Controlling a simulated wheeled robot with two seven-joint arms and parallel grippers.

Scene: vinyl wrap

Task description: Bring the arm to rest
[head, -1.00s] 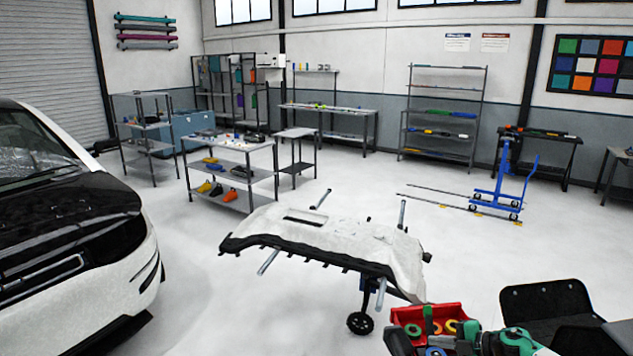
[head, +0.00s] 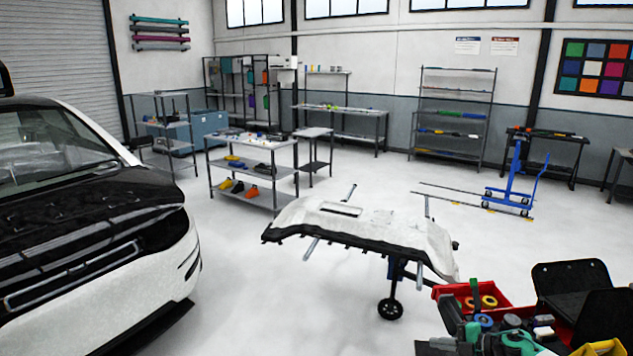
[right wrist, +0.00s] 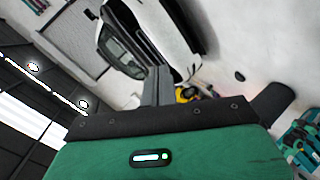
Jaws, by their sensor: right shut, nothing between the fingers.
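My right gripper (head: 448,314) shows at the lower right of the head view, beside the red bin, with its dark fingers together and nothing held. In the right wrist view the shut grey fingers (right wrist: 157,86) stand up from my dark and green gripper body, with the white car (right wrist: 165,35) behind them. My left gripper is not in view. The white sheet-covered panel (head: 365,229) rests on a wheeled stand in the middle of the head view, apart from my right gripper.
The white and black car (head: 100,245) fills the left side. A red bin (head: 452,292) with tape rolls and a black cart (head: 572,278) stand close at the lower right. A shelf table (head: 255,147) and a blue lift (head: 517,175) stand farther back. Open floor lies between.

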